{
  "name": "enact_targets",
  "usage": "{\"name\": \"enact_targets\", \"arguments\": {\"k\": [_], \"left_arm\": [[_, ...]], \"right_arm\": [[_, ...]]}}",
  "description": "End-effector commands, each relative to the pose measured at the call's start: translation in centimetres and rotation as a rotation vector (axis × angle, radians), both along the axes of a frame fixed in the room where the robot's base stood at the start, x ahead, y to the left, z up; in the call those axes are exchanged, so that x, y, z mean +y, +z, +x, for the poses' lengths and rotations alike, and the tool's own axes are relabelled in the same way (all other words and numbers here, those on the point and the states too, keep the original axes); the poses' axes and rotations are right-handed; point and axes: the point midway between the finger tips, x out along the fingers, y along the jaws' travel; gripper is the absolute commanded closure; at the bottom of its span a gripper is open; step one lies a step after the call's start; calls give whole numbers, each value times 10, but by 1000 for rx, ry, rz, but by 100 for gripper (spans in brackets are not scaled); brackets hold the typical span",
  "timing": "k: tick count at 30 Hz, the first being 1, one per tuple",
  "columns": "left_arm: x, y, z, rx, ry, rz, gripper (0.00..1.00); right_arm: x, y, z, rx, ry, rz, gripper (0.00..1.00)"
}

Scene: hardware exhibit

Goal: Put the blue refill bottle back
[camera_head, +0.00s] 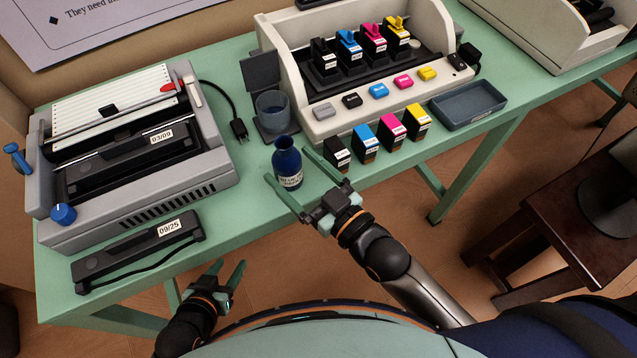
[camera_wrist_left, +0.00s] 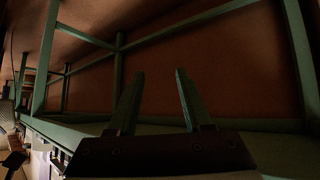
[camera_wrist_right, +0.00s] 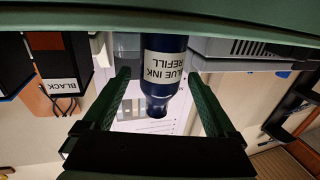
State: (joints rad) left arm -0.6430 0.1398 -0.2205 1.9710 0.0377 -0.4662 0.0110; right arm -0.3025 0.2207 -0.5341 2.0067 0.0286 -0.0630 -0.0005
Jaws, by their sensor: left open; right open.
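The blue refill bottle (camera_head: 287,163) stands upright on the green table, between the grey machine and the white cartridge station. In the right wrist view its label reads "BLUE INK REFILL" (camera_wrist_right: 162,75). My right gripper (camera_head: 289,172) is open with its fingers on either side of the bottle, and no contact is clear. In the right wrist view the bottle is between the fingertips. A dark stand with a translucent grey cup (camera_head: 272,111) is just behind the bottle.
Black, blue, magenta and yellow cartridges (camera_head: 364,143) stand in a row right of the bottle. A dark tray (camera_head: 468,105) lies further right. A grey machine (camera_head: 130,165) and a loose black unit (camera_head: 137,251) fill the left. A black plug (camera_head: 239,128) lies behind the bottle.

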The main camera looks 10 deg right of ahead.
Motion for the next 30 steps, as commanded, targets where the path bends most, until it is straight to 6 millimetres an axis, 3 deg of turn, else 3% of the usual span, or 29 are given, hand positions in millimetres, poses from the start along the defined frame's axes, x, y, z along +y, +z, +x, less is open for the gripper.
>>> {"name": "enact_targets", "arguments": {"k": [6,12,30], "left_arm": [[9,5,-8,12,14,11,50],[12,5,-15,18,23,13,50],[13,4,-14,20,28,14,50]], "right_arm": [[-24,2,-37,4,2,-3,8],[-36,1,-56,1,1,-1,8],[-39,0,-60,-1,1,1,8]]}}
